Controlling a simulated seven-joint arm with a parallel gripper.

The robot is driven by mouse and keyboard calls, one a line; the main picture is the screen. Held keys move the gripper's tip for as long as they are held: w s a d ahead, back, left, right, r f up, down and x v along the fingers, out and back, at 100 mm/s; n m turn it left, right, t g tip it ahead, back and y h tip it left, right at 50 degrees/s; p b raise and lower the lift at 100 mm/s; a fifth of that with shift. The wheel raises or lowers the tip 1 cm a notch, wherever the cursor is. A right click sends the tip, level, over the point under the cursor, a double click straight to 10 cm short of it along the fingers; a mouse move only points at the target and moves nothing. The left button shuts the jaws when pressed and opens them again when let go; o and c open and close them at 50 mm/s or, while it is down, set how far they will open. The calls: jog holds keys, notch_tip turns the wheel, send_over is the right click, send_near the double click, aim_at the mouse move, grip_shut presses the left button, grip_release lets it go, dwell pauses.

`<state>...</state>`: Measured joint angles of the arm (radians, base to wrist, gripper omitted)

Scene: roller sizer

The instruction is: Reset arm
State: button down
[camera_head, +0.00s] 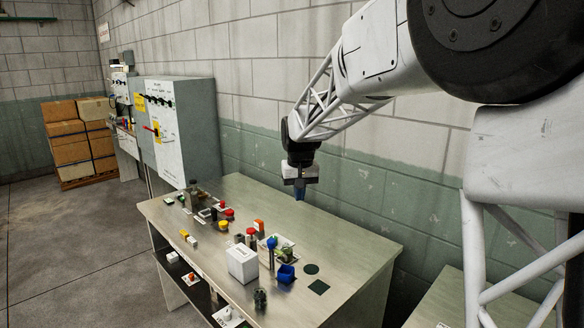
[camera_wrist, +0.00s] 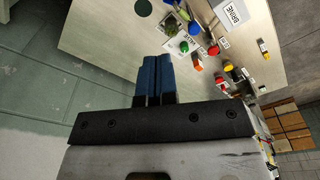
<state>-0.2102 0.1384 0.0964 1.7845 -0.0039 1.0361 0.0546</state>
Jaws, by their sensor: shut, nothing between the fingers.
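My gripper (camera_head: 299,190) hangs above the back part of the metal table (camera_head: 345,245) in the head view, pointing down and clear of the table top. In the wrist view its two blue fingers (camera_wrist: 153,78) lie side by side, closed, with nothing between them. My white arm reaches in from the upper right of the head view, bent down at the wrist. No object touches the gripper.
The table holds a white box (camera_head: 242,263), a blue bin (camera_head: 286,274), a blue-topped post (camera_head: 271,252), a yellow button (camera_head: 223,225) and several other small parts. A grey control cabinet (camera_head: 180,130) stands behind its left end. Brown boxes (camera_head: 68,150) are stacked far left.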

jog(key=s+d+r, duration=0.1)
jog(key=s+d, duration=0.3)
jog(key=s, duration=0.4)
jog(key=s+d+r+m, duration=0.1)
jog(key=s+d, duration=0.3)
jog(key=s, duration=0.4)
jog(key=s+d+r, duration=0.1)
jog(key=s+d, duration=0.2)
jog(key=s, duration=0.5)
jog(key=s+d+f, duration=0.2)
jog(key=s+f, duration=0.1)
jog(key=s, duration=0.8)
jog(key=s+d+f+m+t, duration=0.1)
jog(key=s+d+f, duration=0.2)
jog(key=s, duration=0.8)
jog(key=shift+d+f+t, duration=0.2)
jog(key=shift+t, duration=0.1)
jog(key=shift+w+r, duration=0.1)
jog(key=shift+w, duration=0.05)
